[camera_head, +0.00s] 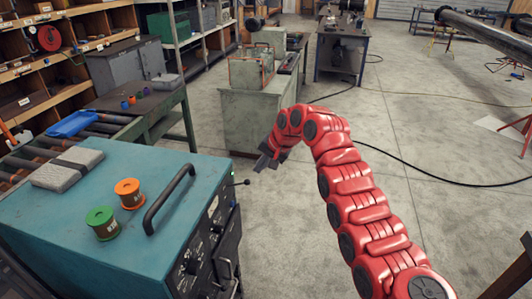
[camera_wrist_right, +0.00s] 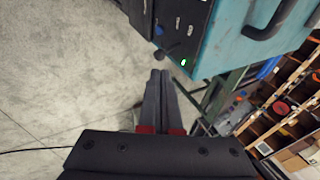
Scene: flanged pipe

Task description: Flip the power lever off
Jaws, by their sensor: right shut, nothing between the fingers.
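A teal machine box (camera_head: 60,215) with a black front panel stands at the lower left of the head view. The power lever (camera_head: 246,182) is a short stick with a dark knob, jutting out near the panel's far top corner. A small green light (camera_head: 232,174) is lit beside it. In the wrist view the lever (camera_wrist_right: 160,56) shows just beyond my fingertips, with the green light (camera_wrist_right: 183,62) to its right. My right gripper (camera_head: 264,163) is shut and empty, close to the lever; I see no clear contact. My left gripper is not in view.
On the box top are a black handle (camera_head: 168,200), a green spool (camera_head: 102,223), an orange spool (camera_head: 130,193) and a grey block (camera_head: 68,168). A grey-green cabinet (camera_head: 255,125) stands behind my gripper. The floor (camera_head: 430,210) to the right is mostly clear, crossed by a black cable.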

